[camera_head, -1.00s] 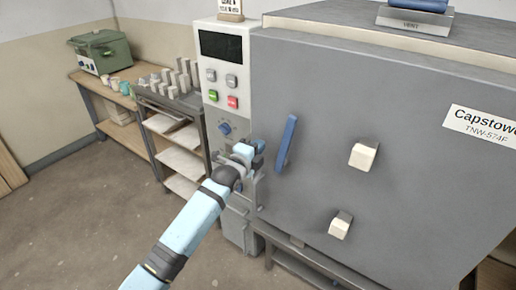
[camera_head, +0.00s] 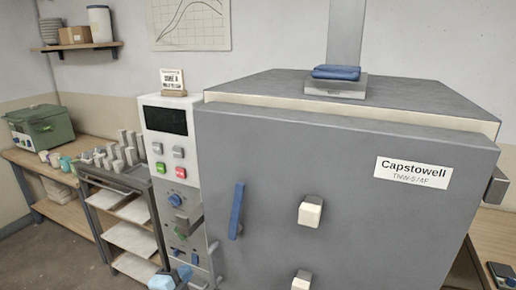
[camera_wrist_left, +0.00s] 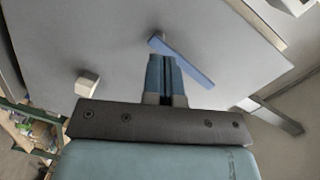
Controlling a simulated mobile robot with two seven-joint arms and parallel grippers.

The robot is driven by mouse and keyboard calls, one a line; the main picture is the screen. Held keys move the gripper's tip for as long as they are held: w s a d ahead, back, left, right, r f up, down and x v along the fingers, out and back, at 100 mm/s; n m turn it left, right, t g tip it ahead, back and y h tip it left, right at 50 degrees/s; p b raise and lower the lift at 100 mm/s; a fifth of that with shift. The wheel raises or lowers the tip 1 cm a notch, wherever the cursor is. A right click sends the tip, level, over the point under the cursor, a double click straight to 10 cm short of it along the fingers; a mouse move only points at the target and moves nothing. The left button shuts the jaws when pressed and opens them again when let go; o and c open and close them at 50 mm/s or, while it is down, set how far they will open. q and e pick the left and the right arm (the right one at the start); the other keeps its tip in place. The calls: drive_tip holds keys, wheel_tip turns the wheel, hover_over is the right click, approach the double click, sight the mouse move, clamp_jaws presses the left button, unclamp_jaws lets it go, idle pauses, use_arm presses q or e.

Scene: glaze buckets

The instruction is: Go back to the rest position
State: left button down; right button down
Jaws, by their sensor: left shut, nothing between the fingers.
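My left gripper (camera_wrist_left: 165,75) is shut and empty in the left wrist view, its two blue fingers together in front of the grey kiln door (camera_wrist_left: 110,40). The blue door handle (camera_wrist_left: 182,62) lies just beyond the fingertips there; I cannot tell whether they touch. In the head view my left arm's end (camera_head: 172,278) shows at the bottom edge, below and left of the blue handle (camera_head: 237,210), and its fingertips are hard to make out. The grey kiln (camera_head: 340,175) has its door shut. My right gripper is in neither view.
The control panel (camera_head: 172,165) with coloured buttons and a blue knob stands left of the door. Cream blocks (camera_head: 309,213) stick out from the door. A shelf cart (camera_head: 125,180) and a bench with a green case (camera_head: 40,127) stand at the left. Bare floor shows at lower left.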

use_arm(q)
drive_tip(key=s+f+n+g+p, duration=0.1)
drive_tip(key=s+f+n, duration=0.3)
drive_tip(key=s, duration=0.5)
drive_tip(key=s+d+f+n+g+p, duration=0.1)
drive_tip(key=s+f+n, duration=0.3)
drive_tip(key=s, duration=0.5)
drive_tip(key=s+d+f+n+g+y+p, duration=0.1)
drive_tip(key=s+f+n+g+p, duration=0.2)
drive_tip(key=s+n, duration=0.3)
drive_tip(key=s+f, duration=0.1)
drive_tip(key=s, duration=0.2)
drive_tip(key=shift+f, duration=0.3)
